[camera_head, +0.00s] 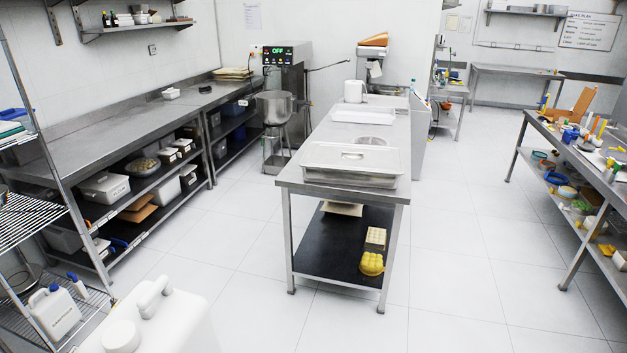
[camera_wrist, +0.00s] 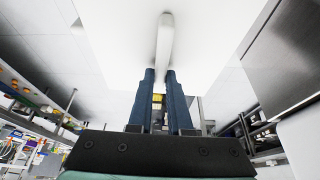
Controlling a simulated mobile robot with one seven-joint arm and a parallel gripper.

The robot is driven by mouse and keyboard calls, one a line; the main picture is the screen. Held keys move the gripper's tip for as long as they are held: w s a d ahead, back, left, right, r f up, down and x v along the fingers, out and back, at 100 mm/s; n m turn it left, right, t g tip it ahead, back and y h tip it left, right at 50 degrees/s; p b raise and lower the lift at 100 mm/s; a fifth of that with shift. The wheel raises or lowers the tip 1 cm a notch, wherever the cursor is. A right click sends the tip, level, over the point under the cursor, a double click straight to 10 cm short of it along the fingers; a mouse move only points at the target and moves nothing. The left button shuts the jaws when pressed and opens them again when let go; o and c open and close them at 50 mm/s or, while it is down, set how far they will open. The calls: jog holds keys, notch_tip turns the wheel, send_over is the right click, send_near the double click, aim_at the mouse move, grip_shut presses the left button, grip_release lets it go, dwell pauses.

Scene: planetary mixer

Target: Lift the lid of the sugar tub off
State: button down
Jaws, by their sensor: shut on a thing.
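In the wrist view, my gripper (camera_wrist: 160,72) has its two dark blue fingers closed on the narrow end of a white bar-like handle (camera_wrist: 166,38). The surface fills the upper middle of that view. I cannot make out the tub below it, nor whether the lid is resting on it or apart. My gripper does not show clearly in the head view, and I cannot pick out the sugar tub there.
In the head view, a steel table (camera_head: 290,181) stands in the middle, bearing a lidded steel pan (camera_head: 350,158). A mixer (camera_head: 284,80) stands behind. A long counter (camera_head: 130,114) with shelved containers lines the left, and a cluttered table (camera_head: 538,128) stands right. The floor (camera_head: 470,245) between is clear.

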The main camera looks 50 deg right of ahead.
jog(key=shift+r, duration=0.2)
jog(key=shift+r+p, duration=1.05)
jog(key=shift+p, duration=0.2)
notch_tip(320, 180, up, 4)
jog(key=p, duration=0.4)
jog(key=shift+s+f, duration=0.1)
